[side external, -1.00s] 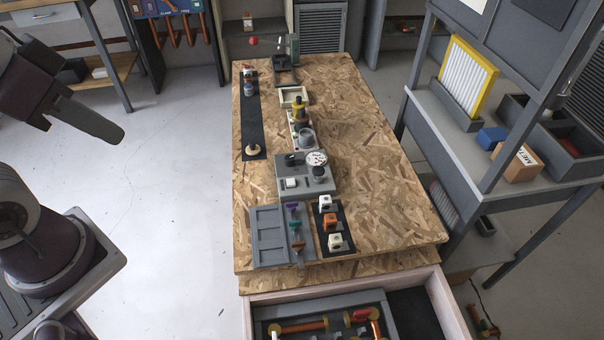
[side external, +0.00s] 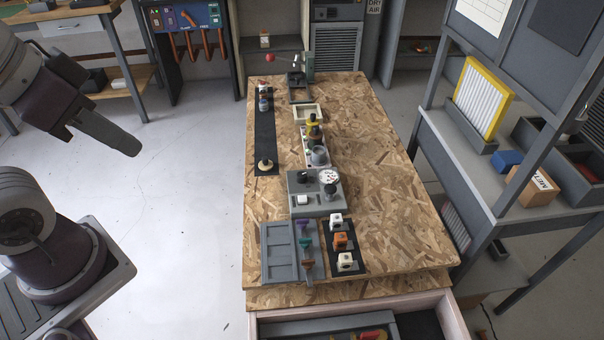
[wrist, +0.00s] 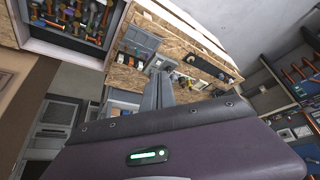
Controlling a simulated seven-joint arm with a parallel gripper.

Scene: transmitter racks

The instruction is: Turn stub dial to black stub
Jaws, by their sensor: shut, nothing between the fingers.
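A grey box (side external: 316,192) stands mid-table with a round white dial face (side external: 328,176), dark knobs and a white square button. No label is readable, so I cannot tell whether this is the stub dial, nor which part is the black stub. My gripper (side external: 135,149) hangs off the table's left side, well apart from the box. In the wrist view, my gripper (wrist: 158,82) has its fingers together, empty, with the table behind them.
The table (side external: 400,215) also carries a dark strip (side external: 265,135), a grey panel with coloured handles (side external: 277,252), and a dark mat with white and orange blocks (side external: 340,240). An open drawer (side external: 440,305) juts out in front. Shelving (side external: 480,160) stands right. Floor between arm and table is clear.

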